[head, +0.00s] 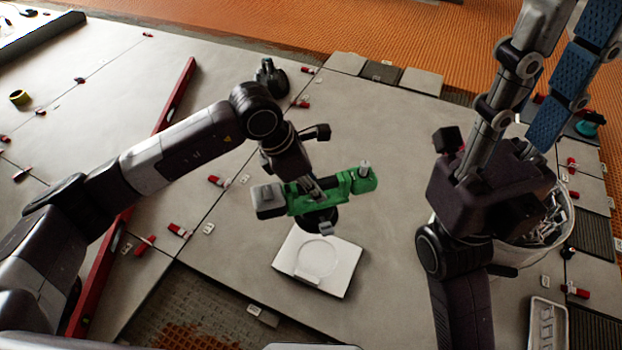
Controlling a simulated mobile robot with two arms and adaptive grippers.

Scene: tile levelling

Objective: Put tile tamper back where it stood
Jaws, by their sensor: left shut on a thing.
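The tile tamper (348,183) is a green power tool with a grey battery-like block at its left end and a dark round foot underneath. My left gripper (316,192) is shut on its green body from above. The tamper hangs over a white square pad (341,262) with a round outline and a small raised block at its front edge. The tamper's foot overlaps the pad's back edge in the view; a gap beneath it is hard to judge. My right gripper (535,90) is raised close to the camera, its fingertips cut off by the top edge.
A white bucket (563,222) of small pieces stands at the right, partly behind my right arm. A long red level (180,95) lies at the left. Red clips (218,181) sit along the tile joints. A dark tool (271,77) stands behind. An untiled patch (200,305) lies in front.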

